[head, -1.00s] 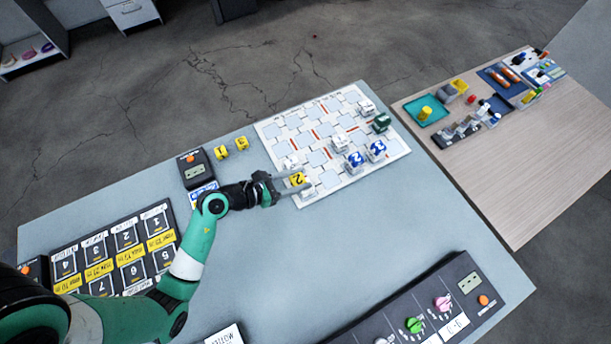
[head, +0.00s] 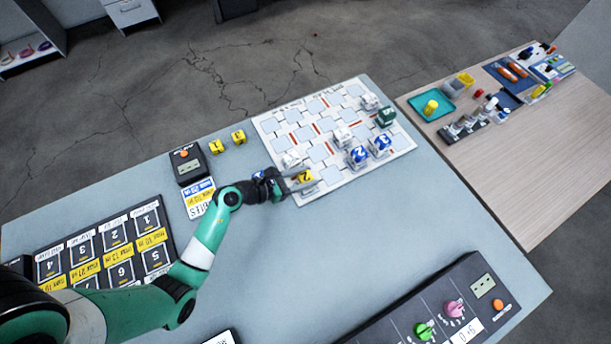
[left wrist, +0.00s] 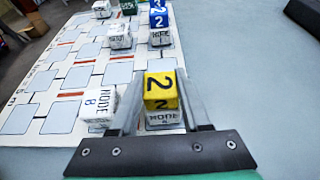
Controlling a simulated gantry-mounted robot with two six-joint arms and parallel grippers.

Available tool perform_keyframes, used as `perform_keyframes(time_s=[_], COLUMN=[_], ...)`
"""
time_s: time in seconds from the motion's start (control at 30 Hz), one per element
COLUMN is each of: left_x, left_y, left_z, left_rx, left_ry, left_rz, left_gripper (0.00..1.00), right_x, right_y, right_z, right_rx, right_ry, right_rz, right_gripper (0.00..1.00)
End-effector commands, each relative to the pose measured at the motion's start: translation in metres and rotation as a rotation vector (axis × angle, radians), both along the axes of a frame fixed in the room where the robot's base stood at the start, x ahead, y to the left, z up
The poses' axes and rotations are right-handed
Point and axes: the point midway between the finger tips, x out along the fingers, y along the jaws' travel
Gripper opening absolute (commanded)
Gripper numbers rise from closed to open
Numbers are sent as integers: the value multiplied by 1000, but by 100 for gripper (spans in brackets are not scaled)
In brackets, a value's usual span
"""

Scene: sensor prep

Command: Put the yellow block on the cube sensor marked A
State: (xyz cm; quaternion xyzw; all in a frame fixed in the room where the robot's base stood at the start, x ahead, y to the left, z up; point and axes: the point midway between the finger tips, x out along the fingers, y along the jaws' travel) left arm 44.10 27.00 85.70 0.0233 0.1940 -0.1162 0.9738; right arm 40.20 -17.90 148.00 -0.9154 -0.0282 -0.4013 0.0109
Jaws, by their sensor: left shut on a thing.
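My left gripper (head: 303,178) is shut on the yellow block (head: 305,177), marked 2, at the board's near left edge. In the left wrist view, the yellow block (left wrist: 160,90) sits between the fingers, directly over a white cube labelled NODE (left wrist: 163,118). That cube's letter is too small to read, and I cannot tell whether the block touches it. Another white NODE cube (left wrist: 98,106), apparently marked B, stands to the left. My right gripper is not in view.
The white board (head: 325,185) also holds other white cubes (head: 343,135), blue number blocks (head: 358,155) and a green cube (head: 386,117). Two yellow blocks (head: 238,137) stand beside a black device (head: 187,165). A dark control panel (head: 440,308) lies at the front; the table between is clear.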

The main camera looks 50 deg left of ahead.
Motion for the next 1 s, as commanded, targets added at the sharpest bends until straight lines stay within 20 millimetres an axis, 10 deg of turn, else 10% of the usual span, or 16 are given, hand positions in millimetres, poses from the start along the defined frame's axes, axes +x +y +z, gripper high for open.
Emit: perform_keyframes(time_s=[0.2,0.67,1.0], left_x=[0,-1,-67], left_y=[0,0,18], left_z=[-1,5,34], left_rx=[0,-1,-2], left_ry=[0,0,1], left_rz=[0,0,7], left_gripper=[76,76,76], right_x=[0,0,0], right_y=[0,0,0], right_z=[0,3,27], right_rx=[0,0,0], right_ry=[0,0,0], right_rz=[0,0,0], right_gripper=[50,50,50])
